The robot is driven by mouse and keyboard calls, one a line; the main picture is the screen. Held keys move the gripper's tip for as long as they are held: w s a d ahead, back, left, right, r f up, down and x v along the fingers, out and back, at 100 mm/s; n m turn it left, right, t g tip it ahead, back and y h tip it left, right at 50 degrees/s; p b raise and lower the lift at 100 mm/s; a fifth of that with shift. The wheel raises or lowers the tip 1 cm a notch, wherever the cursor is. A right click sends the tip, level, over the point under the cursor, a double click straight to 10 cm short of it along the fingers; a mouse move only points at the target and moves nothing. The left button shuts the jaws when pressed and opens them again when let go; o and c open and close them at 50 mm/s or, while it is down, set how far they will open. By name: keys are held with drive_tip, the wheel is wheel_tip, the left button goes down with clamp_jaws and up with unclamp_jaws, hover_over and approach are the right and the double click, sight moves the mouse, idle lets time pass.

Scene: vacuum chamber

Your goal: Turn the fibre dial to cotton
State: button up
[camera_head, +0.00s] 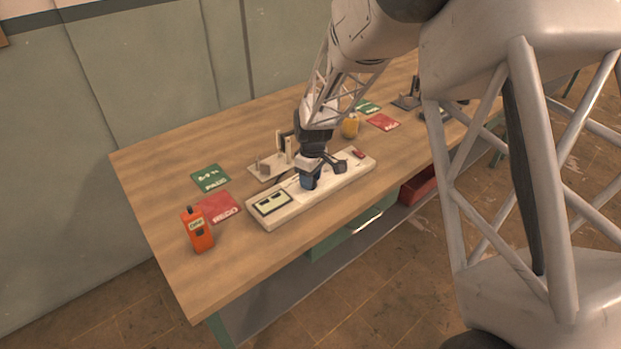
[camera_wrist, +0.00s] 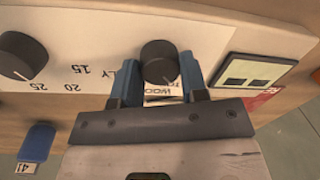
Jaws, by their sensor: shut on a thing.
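The fibre dial (camera_wrist: 159,58) is a dark round knob on a pale panel (camera_head: 345,186). In the wrist view it sits between my gripper's two blue fingers, which are shut on its sides. Part of a label reading "WOO" and a few more letters show below it, partly covered by my gripper. A thin light mark on the knob points down and slightly right in that view. In the head view my gripper (camera_head: 310,181) reaches down onto the panel and hides the dial.
A second dark dial (camera_wrist: 19,54) with numbers stands left in the wrist view. A display (camera_wrist: 256,72) is right of the fibre dial. On the bench (camera_head: 160,214) are an orange handheld device (camera_head: 197,232), a green card (camera_head: 211,178) and a red card (camera_head: 218,206).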

drive_tip(key=shift+a+n, duration=0.1)
drive_tip(key=shift+n, duration=1.9)
drive_tip(key=o, duration=0.9)
drive_tip(key=shift+o, duration=0.2)
drive_tip(key=shift+r, duration=0.15)
drive_tip(key=shift+w+r, duration=0.15)
drive_tip(key=shift+r, duration=1.75)
drive_tip(key=shift+w+r, duration=0.15)
drive_tip(key=shift+r, duration=1.7)
